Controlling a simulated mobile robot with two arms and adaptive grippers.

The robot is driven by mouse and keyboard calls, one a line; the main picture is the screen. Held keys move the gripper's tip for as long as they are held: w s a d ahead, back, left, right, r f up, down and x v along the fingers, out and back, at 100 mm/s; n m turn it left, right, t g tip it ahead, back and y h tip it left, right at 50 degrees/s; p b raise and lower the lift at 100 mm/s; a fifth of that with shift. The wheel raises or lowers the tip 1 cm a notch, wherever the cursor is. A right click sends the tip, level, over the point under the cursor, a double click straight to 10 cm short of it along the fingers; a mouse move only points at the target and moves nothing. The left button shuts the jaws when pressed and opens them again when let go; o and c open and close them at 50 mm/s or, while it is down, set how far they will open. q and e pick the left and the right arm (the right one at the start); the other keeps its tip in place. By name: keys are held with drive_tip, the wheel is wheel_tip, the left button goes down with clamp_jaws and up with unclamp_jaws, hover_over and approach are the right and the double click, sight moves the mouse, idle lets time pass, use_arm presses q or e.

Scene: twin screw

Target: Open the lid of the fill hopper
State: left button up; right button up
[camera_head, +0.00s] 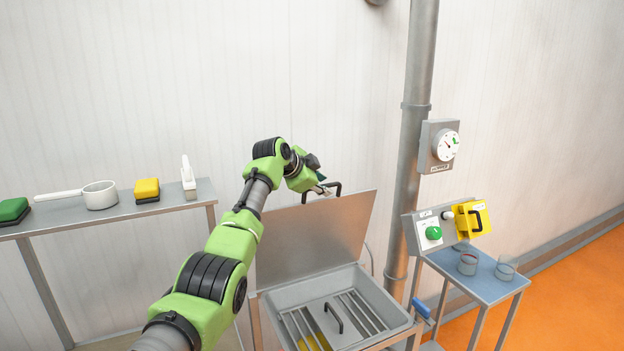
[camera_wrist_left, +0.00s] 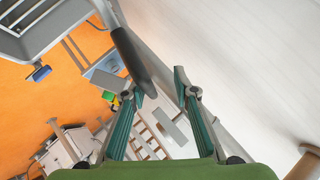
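The fill hopper (camera_head: 385,309) is a grey metal bin with a slotted grate and a dark handle inside. Its flat grey lid (camera_head: 315,240) stands raised at the back, tilted up toward the wall, so the hopper's mouth is uncovered. A dark handle (camera_head: 336,188) sits at the lid's top edge. My left gripper (camera_head: 324,187) is at this handle, beside its left end. In the left wrist view, my left gripper (camera_wrist_left: 158,88) has its fingers apart, with a dark bar, seemingly the handle (camera_wrist_left: 131,58), close by the left fingertip. Contact cannot be told. My right gripper is not in view.
A vertical pipe (camera_head: 411,135) stands right of the lid. A control box (camera_head: 430,232) with a green button and a blue side table (camera_head: 490,279) with glass cups are at right. A shelf (camera_head: 110,212) holds a pan, sponges and a spray bottle at left.

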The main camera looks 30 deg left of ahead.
use_arm(q)
drive_tip(key=v, duration=1.1)
drive_tip(key=shift+s, duration=0.2)
